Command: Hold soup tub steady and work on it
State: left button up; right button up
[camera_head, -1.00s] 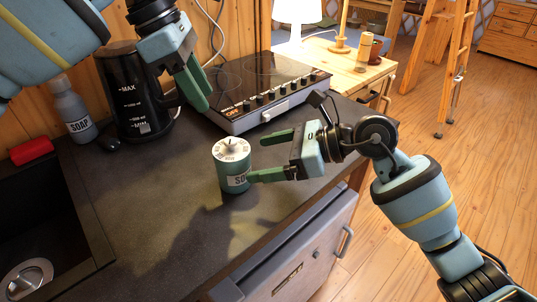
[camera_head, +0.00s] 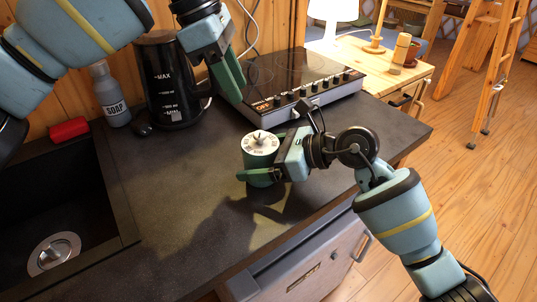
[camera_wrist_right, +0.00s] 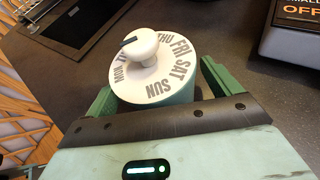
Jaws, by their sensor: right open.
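The soup tub (camera_head: 262,169) is a teal can standing upright on the dark counter. Its white lid (camera_head: 260,142) has weekday letters around the edge and a knob with a dark pointer, clear in the right wrist view (camera_wrist_right: 148,75). My right gripper (camera_head: 264,160) is open around the tub, one finger on each side; these fingers also show in the right wrist view (camera_wrist_right: 158,88). I cannot tell whether they touch it. My left gripper (camera_head: 230,82) is above and behind the tub, apart from it, its fingers pointing down. Its finger gap is not clear.
A cooktop (camera_head: 300,85) with knobs stands behind the tub. A black kettle (camera_head: 172,85), a soap bottle (camera_head: 110,95) and a red block (camera_head: 69,129) stand at the back left. The sink (camera_head: 55,200) opens at the left. The counter's middle is clear.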

jog(key=c, duration=1.1)
jog(key=o, duration=0.5)
jog(key=shift+c, duration=0.2)
jog(key=c, duration=0.4)
pick_arm(q)
jog(key=shift+o, duration=0.5)
